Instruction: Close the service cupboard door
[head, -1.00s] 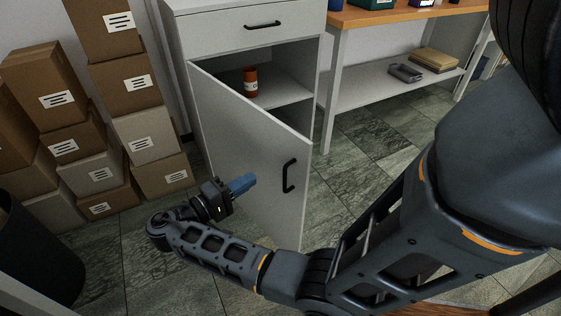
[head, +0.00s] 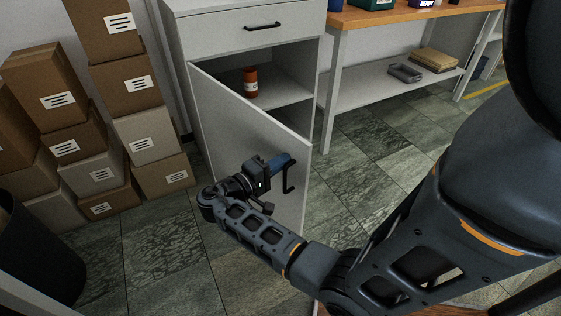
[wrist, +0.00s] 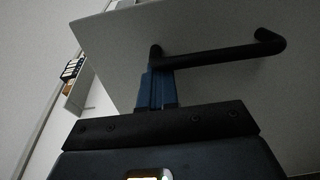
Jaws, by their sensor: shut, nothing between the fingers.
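The service cupboard (head: 192,90) is a grey cabinet with a drawer on top. Its door (head: 232,122) stands open, hinged on the left and swung out toward me. A black bar handle (head: 289,176) is on the door's outer face near its free edge, and it also shows in the wrist view (wrist: 225,53). My gripper (head: 283,160), with blue fingers, is shut and empty. In the wrist view the fingertips (wrist: 157,80) are at one end of the handle. I cannot tell whether they touch it or the door.
Stacked cardboard boxes (head: 130,85) stand left of the cupboard. A dark bin (head: 38,250) is at the lower left. A red-brown bottle (head: 250,82) stands on the cupboard shelf. A wooden-topped bench (head: 400,15) is at the right. Tiled floor (head: 360,175) is clear right of the door.

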